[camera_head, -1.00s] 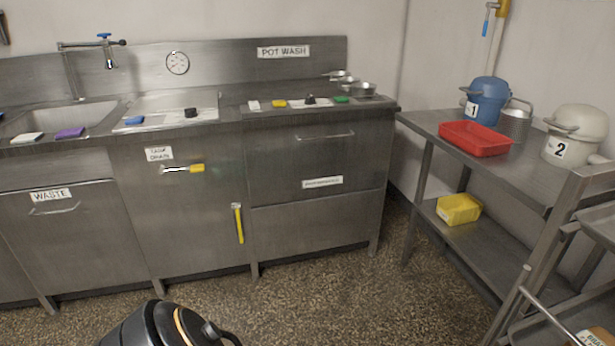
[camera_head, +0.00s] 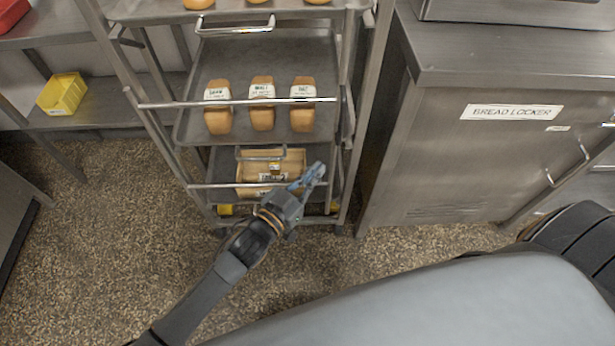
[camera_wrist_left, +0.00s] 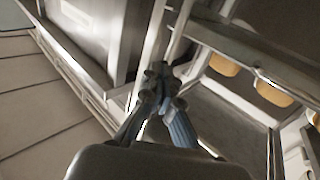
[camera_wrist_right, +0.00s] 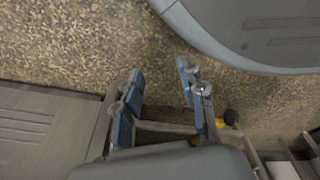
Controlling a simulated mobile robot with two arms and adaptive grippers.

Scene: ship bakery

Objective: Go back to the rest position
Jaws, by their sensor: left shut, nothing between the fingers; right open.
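My left gripper (camera_head: 308,180) reaches in from the lower left in the head view, in front of the lower part of a metal rack (camera_head: 238,104). It is shut and empty; its fingertips meet in the left wrist view (camera_wrist_left: 160,76), with rack posts and rails behind them. My right gripper (camera_wrist_right: 160,74) shows in the right wrist view, open and empty, its blue-padded fingers apart above the speckled floor. I cannot make out the right gripper in the head view.
The rack holds labelled loaves (camera_head: 262,106) on a tray and a wooden crate (camera_head: 298,160) lower down. A bread locker (camera_head: 460,150) stands to its right. A yellow bin (camera_head: 62,94) sits on a shelf at left. The speckled floor (camera_head: 120,220) at left is clear.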

